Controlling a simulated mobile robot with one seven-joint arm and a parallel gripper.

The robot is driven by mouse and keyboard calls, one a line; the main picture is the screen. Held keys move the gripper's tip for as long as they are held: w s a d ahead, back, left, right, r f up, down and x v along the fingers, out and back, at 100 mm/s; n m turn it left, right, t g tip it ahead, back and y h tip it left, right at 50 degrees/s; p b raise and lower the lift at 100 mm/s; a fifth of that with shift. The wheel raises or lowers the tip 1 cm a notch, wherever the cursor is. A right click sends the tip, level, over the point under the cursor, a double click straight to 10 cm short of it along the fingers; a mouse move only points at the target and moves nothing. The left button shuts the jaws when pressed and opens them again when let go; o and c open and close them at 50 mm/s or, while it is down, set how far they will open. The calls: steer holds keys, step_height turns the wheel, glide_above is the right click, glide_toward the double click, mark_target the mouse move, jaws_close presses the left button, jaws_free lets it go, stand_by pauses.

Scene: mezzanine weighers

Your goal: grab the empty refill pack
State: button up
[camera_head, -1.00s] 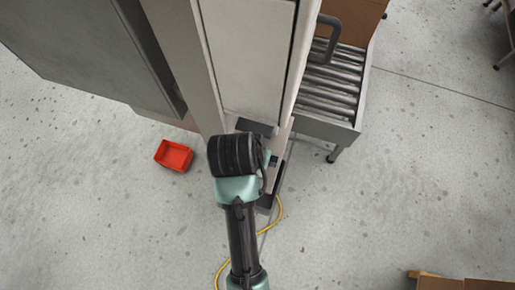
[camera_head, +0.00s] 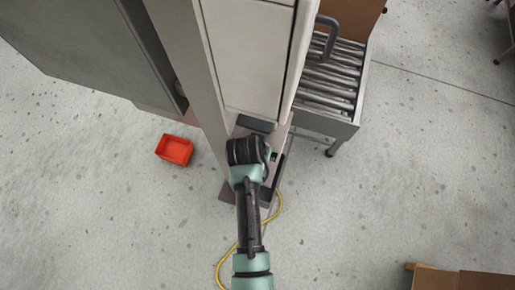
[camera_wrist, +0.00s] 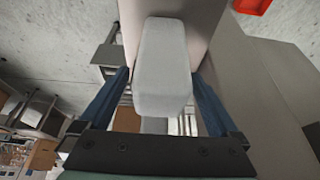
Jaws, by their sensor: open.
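A pale grey, rounded block-shaped pack (camera_wrist: 163,60), which I take to be the refill pack, stands out in the middle of the wrist view. My gripper (camera_wrist: 160,76) is open, with one blue finger on each side of the pack's near part. Gaps show between the fingers and the pack in the picture; I cannot tell how deep it sits between them. No label or contents show. In the head view my arm covers the gripper, and I cannot make out the pack there.
A tall grey machine (camera_head: 245,60) stands right at my arm, with a roller conveyor (camera_head: 328,85) to its right. A red bin (camera_head: 175,150) is on the floor at left. A yellow cable (camera_head: 279,205) runs beside my arm. Cardboard (camera_head: 455,279) lies lower right. Open floor is on both sides.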

steer(key=shift+f, duration=0.1)
steer(key=c, duration=1.4)
steer(key=shift+c, duration=0.2)
